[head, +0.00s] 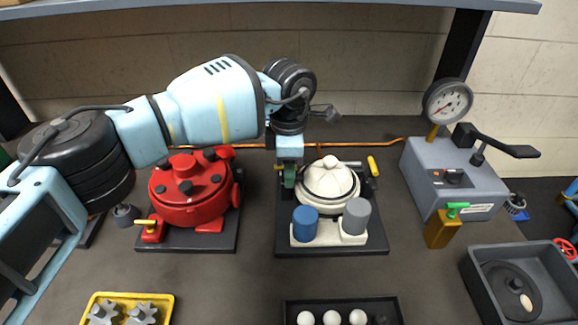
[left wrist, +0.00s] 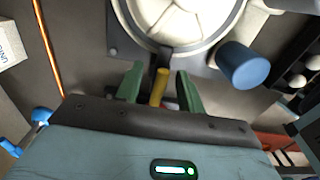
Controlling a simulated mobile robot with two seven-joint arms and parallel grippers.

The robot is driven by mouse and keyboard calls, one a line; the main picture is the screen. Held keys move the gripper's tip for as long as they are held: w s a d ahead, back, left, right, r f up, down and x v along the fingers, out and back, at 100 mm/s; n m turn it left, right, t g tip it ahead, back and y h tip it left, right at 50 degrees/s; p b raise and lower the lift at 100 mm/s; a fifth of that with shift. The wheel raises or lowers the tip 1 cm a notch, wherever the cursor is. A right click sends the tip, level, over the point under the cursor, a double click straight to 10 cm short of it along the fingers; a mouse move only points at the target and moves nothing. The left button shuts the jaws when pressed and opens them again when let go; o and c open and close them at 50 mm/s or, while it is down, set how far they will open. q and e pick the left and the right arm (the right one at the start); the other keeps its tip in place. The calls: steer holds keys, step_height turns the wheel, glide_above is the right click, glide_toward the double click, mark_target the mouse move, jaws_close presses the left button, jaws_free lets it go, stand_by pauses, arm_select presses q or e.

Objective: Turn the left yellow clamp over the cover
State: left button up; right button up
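The white motor with its round cover (head: 329,180) sits on a dark base plate in the head view; the cover also fills the top of the left wrist view (left wrist: 190,15). My left gripper (head: 289,180) is at the left side of the cover, pointing down. In the left wrist view, its green fingers (left wrist: 159,88) are open on either side of the left yellow clamp (left wrist: 160,87), with gaps visible. In the head view the gripper hides this clamp. The right yellow clamp (head: 372,166) stands out at the cover's right side. My right gripper is not in view.
Blue (head: 305,223) and grey (head: 356,216) cylinders stand before the cover. A red motor (head: 190,187) is to the left, beneath my left arm. A grey gauge box (head: 450,180) stands at right. A black tray (head: 345,301) with white balls lies in front. A shelf hangs above.

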arm_select(q)
steer(key=shift+r+b, duration=0.3)
steer(key=shift+r, duration=3.6)
